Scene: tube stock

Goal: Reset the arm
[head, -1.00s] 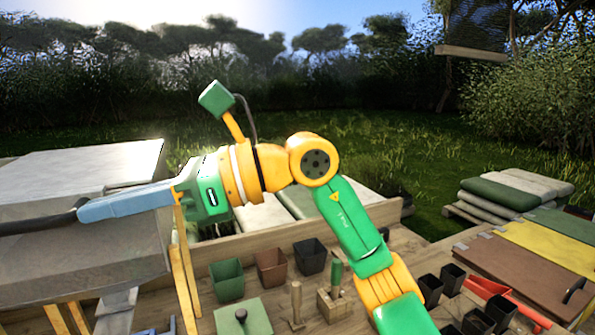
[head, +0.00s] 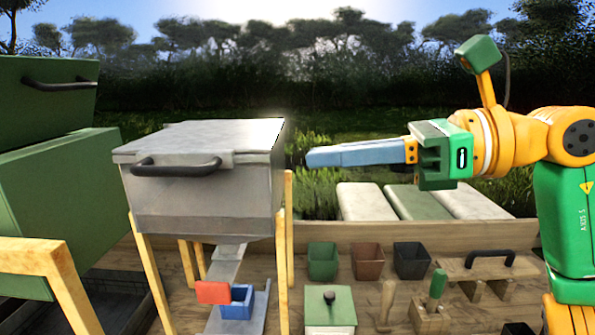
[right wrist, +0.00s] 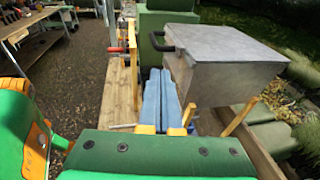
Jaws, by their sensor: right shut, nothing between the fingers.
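My right gripper (head: 308,158) reaches in from the right in the head view, its blue fingers pointing left and closed together with nothing between them. It is held up in the air to the right of a grey metal box (head: 200,205) with a black handle (head: 178,167). A gap shows between the fingertips and the box in the head view. In the right wrist view the closed blue fingers (right wrist: 160,78) point away from the camera, with the grey box (right wrist: 225,80) to their right. My left gripper is in neither view.
The grey box stands on wooden legs (head: 289,250). Green boxes (head: 60,190) stand at left. Small pots (head: 367,262), a green-topped block (head: 330,308) and a blue-and-red item (head: 237,302) are on the wooden bench. Cushions (head: 420,202) lie behind.

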